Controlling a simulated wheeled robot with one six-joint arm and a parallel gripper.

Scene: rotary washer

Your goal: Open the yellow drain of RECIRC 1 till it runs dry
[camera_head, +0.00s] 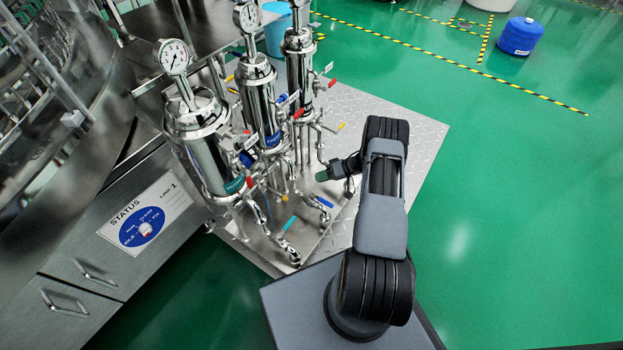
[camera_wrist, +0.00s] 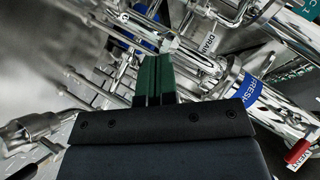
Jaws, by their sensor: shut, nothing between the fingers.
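The RECIRC 1 housing seems to be the nearest steel filter housing (camera_head: 208,150), with a teal band (camera_head: 234,185) low on it. A teal label ending in "C 1" (camera_wrist: 304,8) shows at the top right of the wrist view. Small yellow handles show among the pipes, one low near this housing (camera_head: 284,198) and one farther right (camera_head: 340,127); which one is its drain I cannot tell. A "DRAIN" tag (camera_wrist: 208,45) shows in the wrist view. My gripper (camera_head: 321,176) is shut and empty, right of the lower pipes. Its green fingers (camera_wrist: 155,62) point at pipework; contact is unclear.
A middle housing with a blue FRESH label (camera_wrist: 260,90) and a rear housing (camera_head: 301,70) stand close by. Red (camera_head: 249,182) and blue (camera_head: 324,202) handles crowd the pipes. A status panel (camera_head: 146,213) is at left.

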